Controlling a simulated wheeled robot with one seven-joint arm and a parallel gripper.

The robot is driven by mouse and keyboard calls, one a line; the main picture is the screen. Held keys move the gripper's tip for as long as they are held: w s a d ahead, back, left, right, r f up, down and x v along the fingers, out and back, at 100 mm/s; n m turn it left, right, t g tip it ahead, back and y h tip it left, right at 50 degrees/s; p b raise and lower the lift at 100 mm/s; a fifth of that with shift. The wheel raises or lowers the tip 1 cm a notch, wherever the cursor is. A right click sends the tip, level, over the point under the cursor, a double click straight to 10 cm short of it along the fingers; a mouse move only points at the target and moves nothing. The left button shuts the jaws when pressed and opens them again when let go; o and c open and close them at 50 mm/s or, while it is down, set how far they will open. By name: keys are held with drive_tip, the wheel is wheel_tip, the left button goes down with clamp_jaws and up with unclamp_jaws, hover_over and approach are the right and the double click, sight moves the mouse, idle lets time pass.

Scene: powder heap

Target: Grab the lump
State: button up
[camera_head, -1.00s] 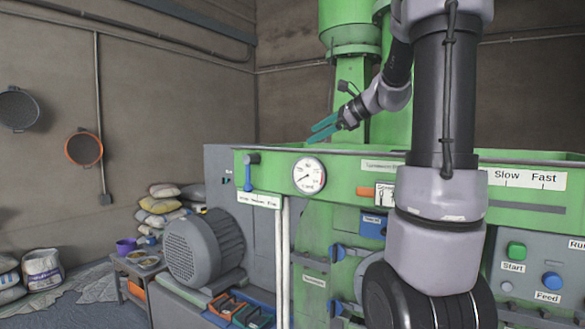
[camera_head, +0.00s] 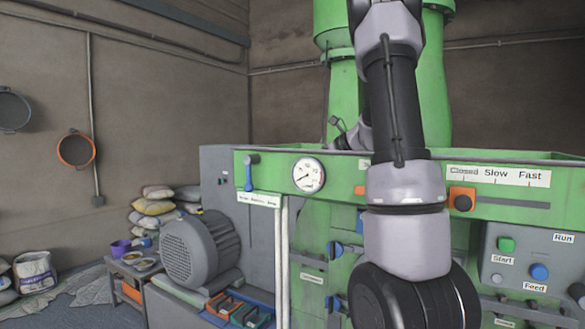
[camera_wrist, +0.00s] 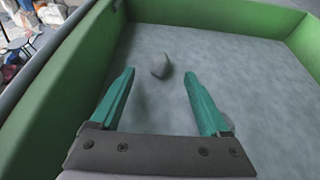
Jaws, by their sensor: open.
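A small grey lump (camera_wrist: 161,66) shows in the wrist view, standing out of the grey powder (camera_wrist: 240,62) that covers the floor of the green bin (camera_wrist: 60,58). My gripper (camera_wrist: 158,82) is open, its two teal fingers apart and empty. The lump appears just beyond the fingertips, between their lines; the exact gap in height is unclear. In the head view the green bin (camera_head: 275,165) shows only from outside, and its wall and my arm hide the lump, the powder and the fingers.
The bin's raised walls surround the powder. In the head view, green columns (camera_head: 344,100) stand behind the bin. A pressure gauge (camera_head: 308,176), a slider with an orange block (camera_head: 462,200) and a control panel (camera_head: 530,255) are on the front. A grey motor (camera_head: 200,248) stands left.

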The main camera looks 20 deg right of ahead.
drive_tip(key=x, duration=0.4)
clamp_jaws()
